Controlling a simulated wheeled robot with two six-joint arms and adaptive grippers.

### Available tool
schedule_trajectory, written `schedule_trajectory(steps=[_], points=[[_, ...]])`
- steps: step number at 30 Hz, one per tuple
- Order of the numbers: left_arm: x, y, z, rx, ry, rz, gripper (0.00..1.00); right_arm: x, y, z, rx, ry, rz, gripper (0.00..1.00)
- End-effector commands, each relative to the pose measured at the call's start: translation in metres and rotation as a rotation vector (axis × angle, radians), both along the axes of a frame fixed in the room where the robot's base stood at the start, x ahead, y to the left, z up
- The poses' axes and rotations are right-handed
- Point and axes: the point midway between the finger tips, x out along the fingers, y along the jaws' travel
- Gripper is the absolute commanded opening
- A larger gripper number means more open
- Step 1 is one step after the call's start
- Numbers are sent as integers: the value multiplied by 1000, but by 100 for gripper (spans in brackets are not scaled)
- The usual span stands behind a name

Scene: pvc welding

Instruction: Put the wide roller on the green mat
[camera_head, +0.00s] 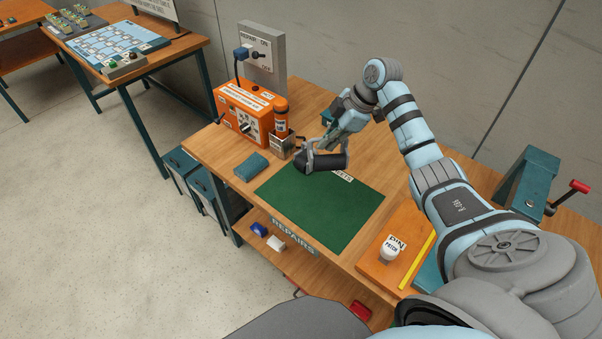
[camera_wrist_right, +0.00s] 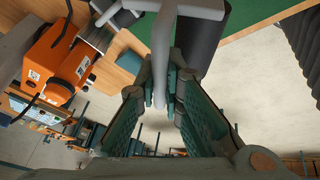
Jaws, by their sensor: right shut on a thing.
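The wide roller (camera_head: 322,162) has a thick dark cylinder in a grey wire frame. My right gripper (camera_head: 331,138) is shut on its grey frame and holds it over the back edge of the green mat (camera_head: 318,204). I cannot tell whether the cylinder touches the mat. In the right wrist view the roller's dark cylinder (camera_wrist_right: 200,38) shows at the top, and its pale frame rod runs between the fingers of my right gripper (camera_wrist_right: 160,98). A strip of the mat (camera_wrist_right: 262,12) shows behind it. My left gripper is not in view.
A teal block (camera_head: 251,166) lies beside the mat's left corner. A wooden board (camera_head: 388,268) with a white jar (camera_head: 389,251) is at right. The mat's front is clear.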

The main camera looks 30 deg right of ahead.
Motion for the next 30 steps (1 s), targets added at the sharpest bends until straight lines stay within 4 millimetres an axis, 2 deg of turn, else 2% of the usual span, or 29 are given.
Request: schedule_trajectory(steps=[1,3,5,6,8,15,18,23,27,30], points=[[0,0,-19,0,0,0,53,7,7,14,-9,-21,3,0],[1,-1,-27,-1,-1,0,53,9,15,41,-23,-31,-7,0],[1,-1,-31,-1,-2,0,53,8,19,52,-33,-32,-14,0],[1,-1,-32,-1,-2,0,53,8,20,51,-35,-30,-18,0],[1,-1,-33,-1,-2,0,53,7,21,38,-36,-25,-18,0],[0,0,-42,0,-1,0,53,7,22,-53,-34,-24,-16,0],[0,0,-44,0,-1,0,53,7,23,-78,-34,-27,-15,0],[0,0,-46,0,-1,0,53,8,22,-99,-35,-29,-15,0],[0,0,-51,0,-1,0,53,7,22,-127,-33,-27,-16,0],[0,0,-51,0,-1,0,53,7,22,-135,-36,-30,-15,0]])
